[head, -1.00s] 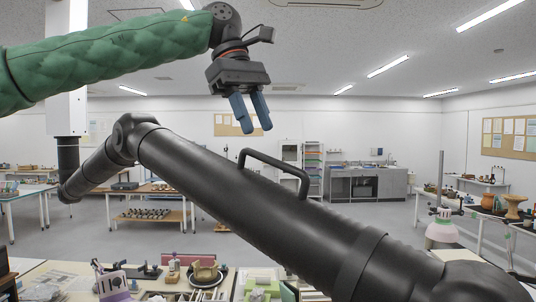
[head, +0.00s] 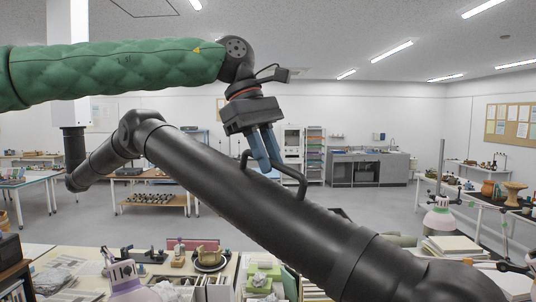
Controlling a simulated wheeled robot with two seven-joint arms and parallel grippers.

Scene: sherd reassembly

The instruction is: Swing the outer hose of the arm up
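The extraction arm's long black tube (head: 225,187) slopes from a joint at the upper left (head: 142,125) down to the lower right. A bent black handle (head: 296,182) stands on its upper side. My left gripper (head: 270,169), at the end of the green padded arm, points down at the handle. Its two blue fingers are apart and their tips overlap the handle's left part in the view. I cannot tell whether they touch it; nothing shows clamped between them. My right gripper is not in view.
Another lamp (head: 437,221) and stacked boards (head: 455,248) stand at the right. Shelved tables are behind; the air above the tube is largely free.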

